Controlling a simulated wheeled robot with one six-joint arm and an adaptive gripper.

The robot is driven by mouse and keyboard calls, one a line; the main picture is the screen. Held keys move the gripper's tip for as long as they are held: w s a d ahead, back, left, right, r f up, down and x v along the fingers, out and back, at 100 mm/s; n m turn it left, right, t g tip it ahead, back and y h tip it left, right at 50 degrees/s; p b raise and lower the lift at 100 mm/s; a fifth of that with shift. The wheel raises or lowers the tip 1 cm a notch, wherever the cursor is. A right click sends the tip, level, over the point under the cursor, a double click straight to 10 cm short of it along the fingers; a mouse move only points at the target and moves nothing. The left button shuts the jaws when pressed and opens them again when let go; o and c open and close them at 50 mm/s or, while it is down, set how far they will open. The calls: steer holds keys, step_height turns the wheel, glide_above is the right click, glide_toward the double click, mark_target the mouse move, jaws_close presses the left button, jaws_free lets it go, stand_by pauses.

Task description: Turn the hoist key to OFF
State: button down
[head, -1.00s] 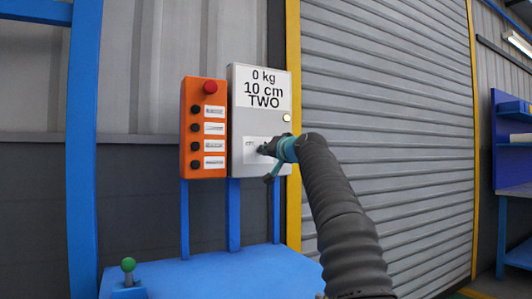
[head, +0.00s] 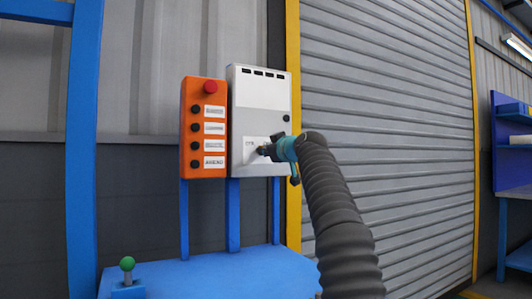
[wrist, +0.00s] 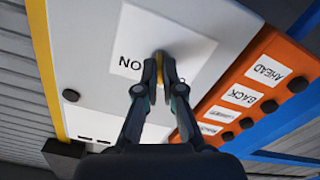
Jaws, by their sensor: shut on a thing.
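The hoist key (wrist: 161,68), a yellowish piece, is between my fingertips in the wrist view. It sits on a white label plate (wrist: 180,35) on the grey control box (head: 258,100); "ON" is readable beside it, while the rest of the plate is partly hidden. My gripper (wrist: 163,60) is shut on the key. In the head view my gripper (head: 265,150) reaches the lower part of the box from the right and hides the key. The box's top shows only dark marks, and its small round lamp (head: 286,118) is dark.
An orange button panel (head: 188,125) with a red button (head: 210,87) and several black buttons stands just left of the box. Below is a blue table (head: 215,275) with a green-knobbed lever (head: 127,265). A roller shutter (head: 400,120) is at right.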

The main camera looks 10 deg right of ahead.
steer(key=shift+n, duration=1.9)
steer(key=c, duration=1.3)
jaws_free()
steer(key=shift+v, duration=5.95)
